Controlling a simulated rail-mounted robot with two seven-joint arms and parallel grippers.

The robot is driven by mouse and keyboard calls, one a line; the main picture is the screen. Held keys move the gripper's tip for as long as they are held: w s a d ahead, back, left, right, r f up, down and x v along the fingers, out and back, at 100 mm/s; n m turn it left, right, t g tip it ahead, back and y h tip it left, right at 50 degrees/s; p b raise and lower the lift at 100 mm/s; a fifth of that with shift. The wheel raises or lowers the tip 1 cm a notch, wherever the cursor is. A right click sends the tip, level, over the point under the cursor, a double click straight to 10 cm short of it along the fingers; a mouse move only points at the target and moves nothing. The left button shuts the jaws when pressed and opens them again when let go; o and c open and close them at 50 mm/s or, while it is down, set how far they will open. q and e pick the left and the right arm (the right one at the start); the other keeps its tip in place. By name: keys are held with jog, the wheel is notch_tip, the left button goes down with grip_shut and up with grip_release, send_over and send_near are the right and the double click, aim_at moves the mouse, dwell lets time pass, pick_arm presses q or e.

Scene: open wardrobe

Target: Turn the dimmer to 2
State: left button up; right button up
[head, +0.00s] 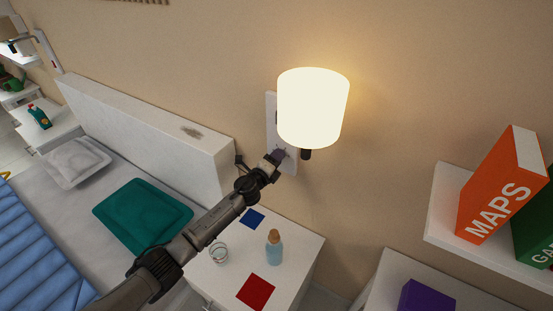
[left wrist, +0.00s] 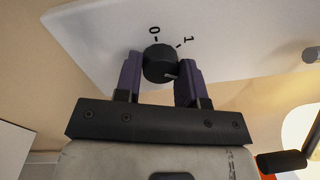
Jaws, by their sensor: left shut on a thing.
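The dimmer knob (left wrist: 158,62) is a round black knob on a white wall plate (left wrist: 95,35). In the left wrist view the marks 0 and 1 show beside it; no 2 is visible. A pale pointer line on the knob points lower right, past the 1, toward the right finger. My left gripper (left wrist: 160,78) is shut on the knob, with a purple finger on each side. In the head view my left gripper (head: 277,156) is at the wall plate (head: 291,160) and hides the knob. The lit wall lamp (head: 312,105) is just above it. My right gripper is out of view.
Below the arm, a white nightstand (head: 300,248) holds a glass (head: 219,252), a bottle (head: 274,249), a blue square (head: 252,218) and a red square (head: 255,292). The bed headboard (head: 150,125) is left; a shelf with a MAPS box (head: 500,185) is right.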

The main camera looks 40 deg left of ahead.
pick_arm(q)
jog(key=o, duration=0.9)
jog(key=shift+s, duration=0.1)
jog(key=s, duration=0.4)
jog(key=s+p, duration=0.1)
jog(key=s, duration=0.4)
jog(key=s+d, duration=0.1)
jog(key=s, duration=0.3)
jog(key=shift+s+d+f+p, duration=0.1)
jog(key=shift+s+f+p, duration=0.2)
jog(key=shift+f+p, duration=0.1)
